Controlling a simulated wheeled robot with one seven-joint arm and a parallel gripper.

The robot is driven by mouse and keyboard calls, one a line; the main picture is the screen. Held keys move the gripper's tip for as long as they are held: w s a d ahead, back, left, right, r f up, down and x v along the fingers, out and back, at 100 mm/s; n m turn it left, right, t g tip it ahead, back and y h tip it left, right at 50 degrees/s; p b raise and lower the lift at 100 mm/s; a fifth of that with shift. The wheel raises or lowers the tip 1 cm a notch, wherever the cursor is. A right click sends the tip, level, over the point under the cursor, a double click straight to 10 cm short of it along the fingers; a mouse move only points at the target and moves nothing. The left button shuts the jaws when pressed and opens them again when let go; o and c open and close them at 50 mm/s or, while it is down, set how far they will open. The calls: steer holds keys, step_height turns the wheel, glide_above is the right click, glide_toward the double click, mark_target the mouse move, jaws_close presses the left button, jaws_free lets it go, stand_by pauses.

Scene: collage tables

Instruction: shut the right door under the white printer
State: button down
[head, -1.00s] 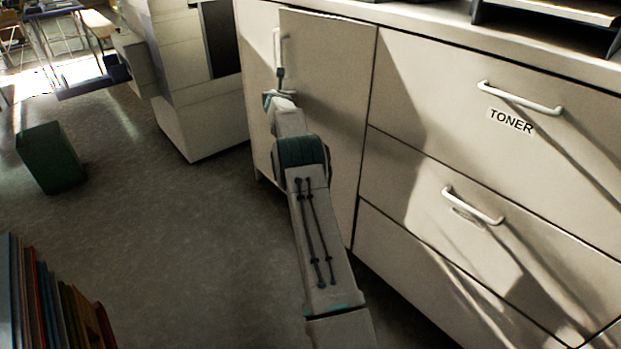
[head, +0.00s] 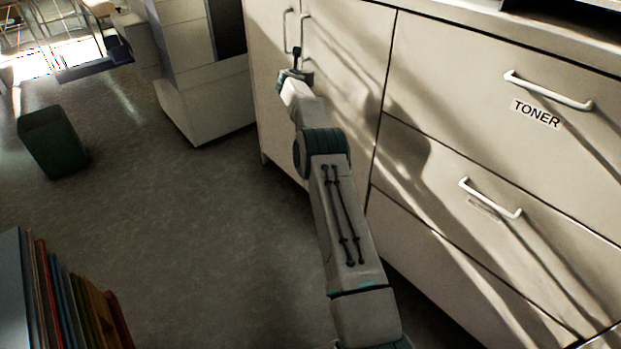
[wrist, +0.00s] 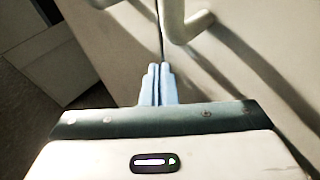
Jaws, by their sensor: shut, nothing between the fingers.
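The right door (head: 345,75) of the pale cabinet stands flush, or nearly so, with the left door (head: 268,70) and the drawer fronts. A thin dark seam between the doors shows in the wrist view. The right door's white handle (head: 303,30) is upright near that seam; it also shows in the wrist view (wrist: 178,25). My gripper (head: 297,52) is in front of the seam, just below the handles. Its blue fingers (wrist: 159,72) are together and empty, close to the door; I cannot tell whether they touch it. No white printer can be made out on the countertop.
Drawers with white handles, one labelled TONER (head: 536,113), lie right of the doors. A pale boxy machine (head: 200,100) stands beyond the cabinet's left side. A green bin (head: 52,142) and books (head: 60,300) are at left. The floor between is clear.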

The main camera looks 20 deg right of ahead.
steer(key=shift+d+r, duration=0.25)
